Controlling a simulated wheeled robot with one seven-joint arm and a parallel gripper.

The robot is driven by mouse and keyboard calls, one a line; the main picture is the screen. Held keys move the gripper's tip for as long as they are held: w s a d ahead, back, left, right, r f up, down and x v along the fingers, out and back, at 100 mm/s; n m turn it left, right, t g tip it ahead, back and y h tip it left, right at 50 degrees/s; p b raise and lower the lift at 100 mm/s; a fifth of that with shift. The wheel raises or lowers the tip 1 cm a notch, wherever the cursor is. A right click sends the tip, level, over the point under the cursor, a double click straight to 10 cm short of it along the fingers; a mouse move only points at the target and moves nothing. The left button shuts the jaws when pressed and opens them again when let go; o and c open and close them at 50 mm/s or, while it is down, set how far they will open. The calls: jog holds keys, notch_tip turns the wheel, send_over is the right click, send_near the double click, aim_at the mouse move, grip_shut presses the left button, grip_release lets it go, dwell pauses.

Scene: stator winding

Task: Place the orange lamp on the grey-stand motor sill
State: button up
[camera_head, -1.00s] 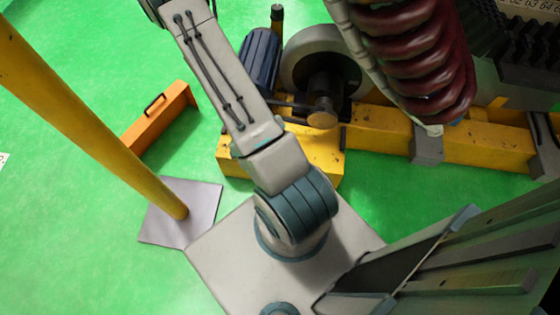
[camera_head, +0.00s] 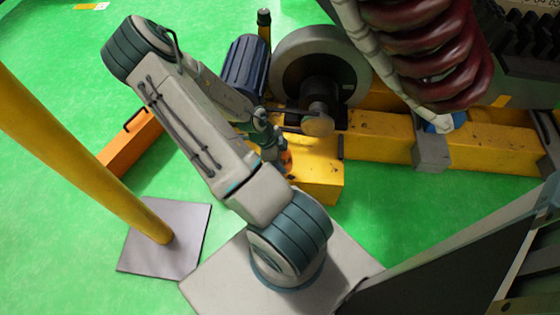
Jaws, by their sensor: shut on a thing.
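The orange lamp (camera_head: 287,161) shows as a small orange patch at the end of my gripper (camera_head: 281,150). My gripper is shut on it, and the arm and fingers hide most of it. The lamp appears in front of the yellow sill (camera_head: 318,172), near its left part. I cannot tell whether the lamp touches the sill. Behind the sill stand a dark blue ribbed motor (camera_head: 244,65) and a large grey wheel (camera_head: 290,62) with a brown-ended shaft. I cannot make out a grey stand clearly.
A yellow post (camera_head: 90,175) on a grey plate (camera_head: 165,250) stands at the left, by an orange barrier (camera_head: 132,148). Dark red coils (camera_head: 430,45) hang at the upper right over a yellow beam (camera_head: 380,135). Green floor is open at the far left.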

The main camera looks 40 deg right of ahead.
jog(key=shift+w+d+f+b, duration=0.45)
jog(key=shift+w+f+b, duration=0.1)
jog(key=shift+f, duration=0.55)
jog(key=shift+w+d+f+b, duration=0.4)
jog(key=shift+w+f+b, duration=0.15)
jog(key=shift+f, duration=0.5)
jog(key=shift+w+d+f+b, duration=0.45)
jog(key=shift+w+f+b, duration=0.1)
jog(key=shift+f, duration=0.55)
jog(key=shift+f, duration=0.15)
jog(key=o, duration=1.1)
